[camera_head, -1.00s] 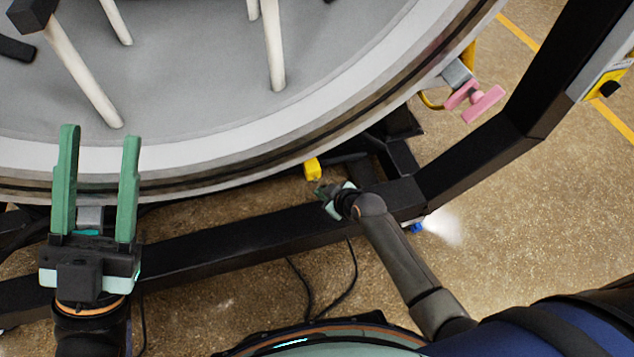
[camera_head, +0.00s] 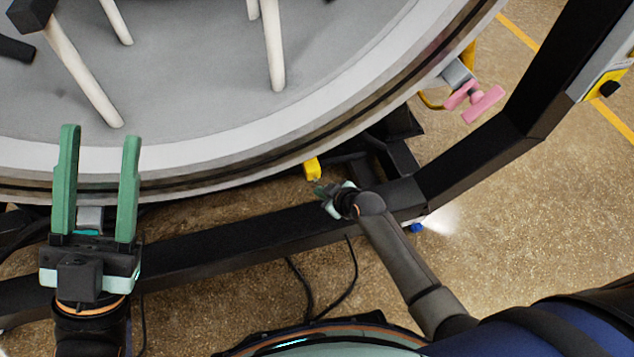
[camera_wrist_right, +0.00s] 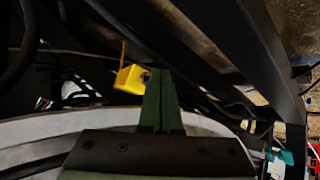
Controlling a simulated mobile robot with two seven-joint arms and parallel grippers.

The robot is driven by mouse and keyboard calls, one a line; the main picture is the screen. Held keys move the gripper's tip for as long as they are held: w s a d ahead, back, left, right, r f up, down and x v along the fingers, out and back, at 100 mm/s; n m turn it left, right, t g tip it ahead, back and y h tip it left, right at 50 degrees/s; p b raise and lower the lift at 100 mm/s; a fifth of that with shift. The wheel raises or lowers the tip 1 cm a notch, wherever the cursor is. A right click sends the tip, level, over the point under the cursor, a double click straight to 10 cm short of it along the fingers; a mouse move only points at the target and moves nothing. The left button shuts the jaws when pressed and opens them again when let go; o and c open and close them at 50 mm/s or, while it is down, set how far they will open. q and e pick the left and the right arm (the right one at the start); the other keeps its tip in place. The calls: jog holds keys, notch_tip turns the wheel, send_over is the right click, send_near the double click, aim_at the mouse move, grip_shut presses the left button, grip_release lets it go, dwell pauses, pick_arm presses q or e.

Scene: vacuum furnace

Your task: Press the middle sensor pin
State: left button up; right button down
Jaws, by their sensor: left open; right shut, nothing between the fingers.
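A yellow sensor block (camera_head: 312,168) sits under the furnace's round rim in the head view. In the right wrist view the yellow block (camera_wrist_right: 130,79) has a small dark round spot on the side facing the fingers, which may be the pin. I cannot clearly make out separate pins. My right gripper (camera_head: 319,188) is shut and empty, its tips just below the block in the head view. In the wrist view the green fingertips (camera_wrist_right: 161,73) are close beside the block; contact cannot be told. My left gripper (camera_head: 100,132) is open and empty, in front of the rim at left.
The large round grey furnace part (camera_head: 190,90) with white rods fills the upper left. A black frame beam (camera_head: 230,232) runs below the rim and bends up at right. A pink valve handle (camera_head: 474,102) is at right. Black cables (camera_head: 352,285) hang below the beam.

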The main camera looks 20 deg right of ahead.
jog(key=shift+w, duration=0.3)
jog(key=shift+w, duration=0.5)
dwell(0.5)
jog(key=shift+w+r, duration=0.2)
jog(key=shift+w, duration=0.2)
dwell(0.5)
jog(key=shift+s+p, duration=0.65)
jog(key=shift+s, duration=0.5)
